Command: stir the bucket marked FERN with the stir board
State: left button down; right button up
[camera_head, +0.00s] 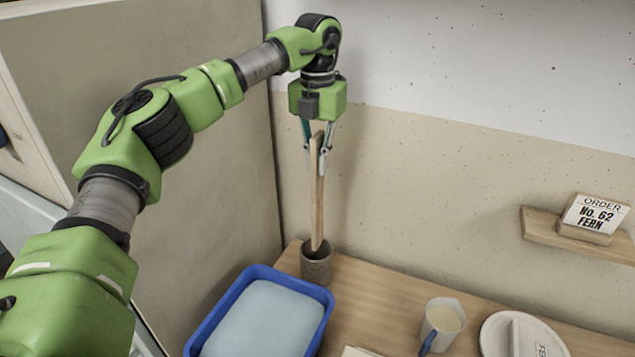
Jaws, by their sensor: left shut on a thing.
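My left gripper (318,150) points straight down and is shut on the upper end of a long, flat wooden stir board (318,205). The board is almost upright, and its lower end goes down into the mouth of a small dark grey cup (316,264) at the back of the table. How deep it sits is hidden by the cup wall. A white round thing (492,335) at the lower right carries a label, cut off by the frame, that seems to begin with FE. I cannot tell whether it is a bucket lid. My right gripper is not in view.
A blue tub (210,325) with a pale blue filling stands just in front of the cup. A white mug (436,314) with a blue handle stands on the wooden table (385,290). A card (595,215) reading ORDER No. 62 FERN stands on a wall shelf (541,228).

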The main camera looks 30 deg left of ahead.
aim_at(317, 134)
pick_arm(q)
notch_tip(317, 134, up, 3)
jog(key=shift+r, duration=0.1)
notch_tip(317, 134, up, 3)
jog(key=shift+f+p, duration=0.1)
jog(key=shift+p, duration=1.15)
jog(key=shift+f, duration=0.1)
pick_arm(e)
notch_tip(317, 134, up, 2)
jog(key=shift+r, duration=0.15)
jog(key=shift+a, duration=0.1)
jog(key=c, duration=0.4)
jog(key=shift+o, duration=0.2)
